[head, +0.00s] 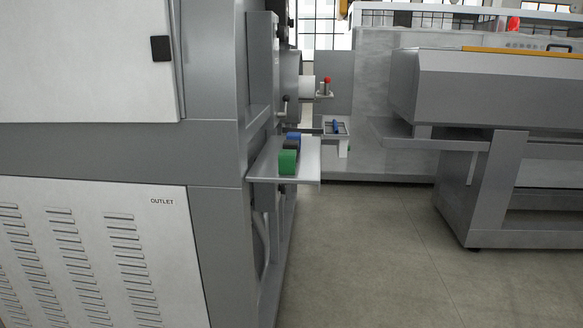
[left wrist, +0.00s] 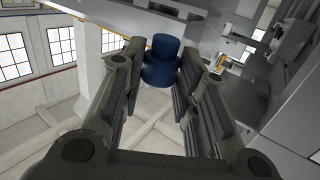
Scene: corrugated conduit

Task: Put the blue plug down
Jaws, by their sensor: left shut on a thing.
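The blue plug (left wrist: 161,62), a dark blue rounded piece with a narrower top, shows in the left wrist view between the fingertips of my left gripper (left wrist: 163,76). Neither gripper shows in the head view, and my right gripper is in no view. In the head view a shelf (head: 308,165) on the machine's side carries a green block (head: 288,162), a dark block (head: 291,145) and a blue block (head: 294,136).
Beyond the shelf, a small tray (head: 336,134) holds a small blue thing (head: 336,127). A red-topped part (head: 326,85) stands above it. A large grey machine (head: 110,150) fills the left, and another machine (head: 490,90) stands right. The floor (head: 375,260) between them is clear.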

